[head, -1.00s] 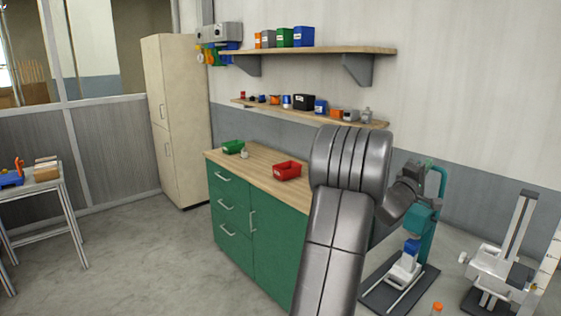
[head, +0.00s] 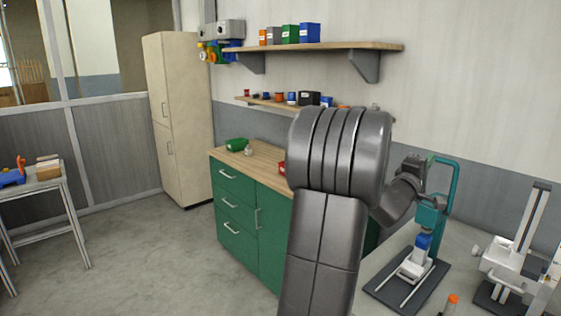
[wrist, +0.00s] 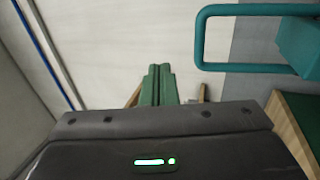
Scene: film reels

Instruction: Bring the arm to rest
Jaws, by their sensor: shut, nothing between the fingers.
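My arm (head: 330,220) rises through the middle of the head view, its thick grey elbow bent and its forearm pointing away to the right. In the wrist view my gripper (wrist: 158,85) shows as two green fingers lying side by side, shut with nothing between them. In the head view the fingers cannot be made out behind the forearm. The teal stand (head: 440,195) is just right of the forearm end. Its teal loop shows at the upper right of the wrist view (wrist: 200,35), apart from the fingers.
A green cabinet (head: 235,215) with a wooden top stands behind my arm. A green bin (head: 237,145) and a mostly hidden red bin (head: 282,168) are on it. Wall shelves (head: 310,48) hold small boxes. A grey machine (head: 510,260) is at right.

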